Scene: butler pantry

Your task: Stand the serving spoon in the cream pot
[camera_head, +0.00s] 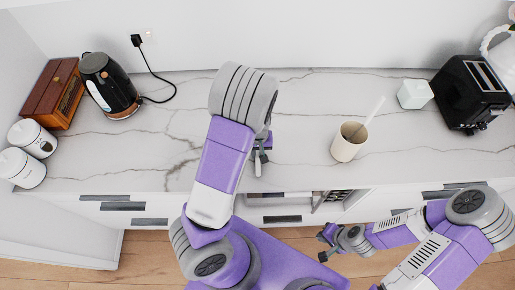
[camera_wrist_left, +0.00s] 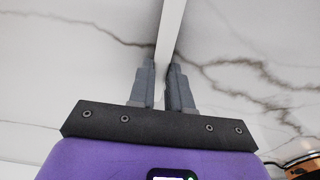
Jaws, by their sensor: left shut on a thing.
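The cream pot (camera_head: 344,150) stands upright on the marble counter, right of my left gripper. A slim white utensil (camera_head: 375,110) stands in it, leaning to the right; its lower end is hidden inside. My left gripper (camera_head: 261,157) is over the front part of the counter, apart from the pot. It is shut on a pale, narrow piece (camera_head: 258,169), which looks like the serving spoon's handle. In the left wrist view this white strip (camera_wrist_left: 170,30) runs between the fingertips (camera_wrist_left: 164,75); no spoon bowl shows. My right gripper (camera_head: 324,247) is low in front of the drawers, looking open and empty.
A black kettle (camera_head: 108,88), a wooden box (camera_head: 52,93) and two white canisters (camera_head: 27,160) stand at the left. A white cube (camera_head: 414,94) and a black toaster (camera_head: 469,93) stand at the right. The counter (camera_head: 305,110) around the pot is clear.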

